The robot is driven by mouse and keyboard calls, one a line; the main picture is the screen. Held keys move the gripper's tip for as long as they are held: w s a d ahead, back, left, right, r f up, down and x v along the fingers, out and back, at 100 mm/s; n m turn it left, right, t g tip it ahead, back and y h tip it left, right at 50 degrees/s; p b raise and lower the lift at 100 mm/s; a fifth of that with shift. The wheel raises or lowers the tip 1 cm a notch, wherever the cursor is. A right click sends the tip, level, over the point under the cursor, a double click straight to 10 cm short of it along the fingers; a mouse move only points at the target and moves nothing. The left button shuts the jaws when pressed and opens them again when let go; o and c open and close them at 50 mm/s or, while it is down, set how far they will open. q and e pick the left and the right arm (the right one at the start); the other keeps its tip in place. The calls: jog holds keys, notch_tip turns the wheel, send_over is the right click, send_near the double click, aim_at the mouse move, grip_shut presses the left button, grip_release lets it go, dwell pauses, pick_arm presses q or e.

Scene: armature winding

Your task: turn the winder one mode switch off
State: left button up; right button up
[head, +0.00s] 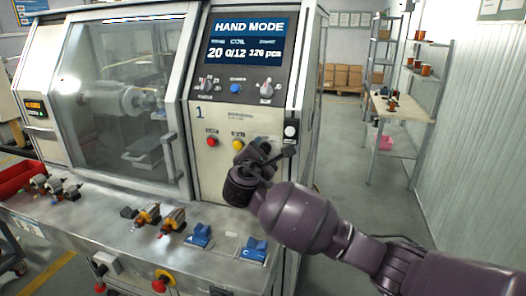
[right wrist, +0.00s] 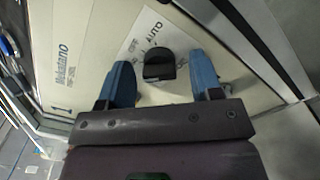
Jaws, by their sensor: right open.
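The winder (head: 210,180) marked 1 stands in front of me, its display (head: 248,42) reading HAND MODE. In the right wrist view, a black rotary switch knob (right wrist: 159,66) sits on a white label plate whose visible lettering looks like AUTO. My right gripper (head: 262,150) is at the lower right of the control panel. It is open, with its blue fingers (right wrist: 163,82) on either side of the knob; I cannot tell whether they touch it. In the head view the gripper hides this knob. My left gripper is not in view.
A red button (head: 212,141) and a yellow button (head: 238,144) are left of the gripper. Armatures (head: 172,221) and blue fixtures (head: 199,235) lie on the ledge below. The aisle right is clear.

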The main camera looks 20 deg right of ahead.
jog(key=shift+c, duration=0.2)
jog(key=c, duration=0.9)
pick_arm(q)
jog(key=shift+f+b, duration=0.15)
jog(key=shift+b, duration=0.15)
pick_arm(e)
jog(key=shift+f+m, duration=0.1)
jog(key=shift+m, duration=0.3)
pick_arm(q)
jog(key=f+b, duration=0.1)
jog(key=b, duration=0.1)
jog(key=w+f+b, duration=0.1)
jog(key=b, duration=0.1)
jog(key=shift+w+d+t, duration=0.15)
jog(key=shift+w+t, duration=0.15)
pick_arm(e)
jog(key=m, duration=0.8)
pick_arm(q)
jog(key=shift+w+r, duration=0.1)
